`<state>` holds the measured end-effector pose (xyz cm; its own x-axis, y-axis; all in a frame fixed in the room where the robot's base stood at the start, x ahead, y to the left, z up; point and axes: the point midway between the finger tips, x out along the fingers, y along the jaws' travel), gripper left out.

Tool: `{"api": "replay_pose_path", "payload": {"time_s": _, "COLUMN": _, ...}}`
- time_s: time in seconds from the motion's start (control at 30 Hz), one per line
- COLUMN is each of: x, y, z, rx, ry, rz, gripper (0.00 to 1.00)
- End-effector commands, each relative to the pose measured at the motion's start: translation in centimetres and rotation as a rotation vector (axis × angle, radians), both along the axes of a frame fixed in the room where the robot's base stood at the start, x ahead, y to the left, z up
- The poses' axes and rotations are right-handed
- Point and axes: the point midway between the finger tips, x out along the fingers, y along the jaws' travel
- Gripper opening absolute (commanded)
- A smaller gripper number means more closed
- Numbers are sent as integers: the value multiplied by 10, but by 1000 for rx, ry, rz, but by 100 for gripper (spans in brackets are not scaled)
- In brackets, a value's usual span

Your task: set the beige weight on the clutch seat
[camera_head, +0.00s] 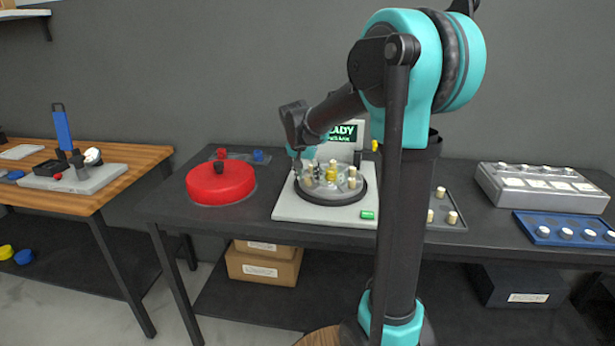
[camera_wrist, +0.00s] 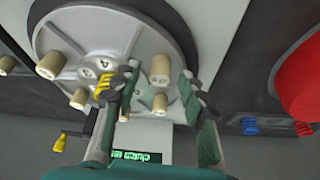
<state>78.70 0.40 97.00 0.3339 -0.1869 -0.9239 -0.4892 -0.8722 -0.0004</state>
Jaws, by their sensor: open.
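Several beige cylindrical weights stand on a round grey plate (camera_wrist: 120,40) with a dark rim; the plate also shows in the head view (camera_head: 330,194). My gripper (camera_wrist: 159,78) is open over this plate, its fingers on either side of a beige weight (camera_wrist: 160,68). Another beige weight (camera_wrist: 160,104) stands close by, also within the span of the fingers. No grip on either shows. In the head view my gripper is small and partly hidden by my arm. I cannot tell which spot is the clutch seat.
A red round block (camera_head: 221,184) stands left of the white base (camera_head: 290,207).

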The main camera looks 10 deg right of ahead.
Motion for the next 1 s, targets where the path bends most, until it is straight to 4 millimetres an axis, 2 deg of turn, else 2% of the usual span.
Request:
{"api": "replay_pose_path", "payload": {"time_s": 0.4, "x": -27, "y": 15, "z": 73, "rx": 0, "ry": 0, "rz": 2, "gripper": 42}}
{"api": "replay_pose_path", "payload": {"time_s": 0.53, "x": -34, "y": 19, "z": 92, "rx": 0, "ry": 0, "rz": 2, "gripper": 42}}
{"api": "replay_pose_path", "payload": {"time_s": 0.7, "x": -38, "y": 21, "z": 105, "rx": 0, "ry": 0, "rz": 0, "gripper": 42}}
{"api": "replay_pose_path", "payload": {"time_s": 1.0, "x": -39, "y": 22, "z": 108, "rx": 0, "ry": 0, "rz": 0, "gripper": 42}}
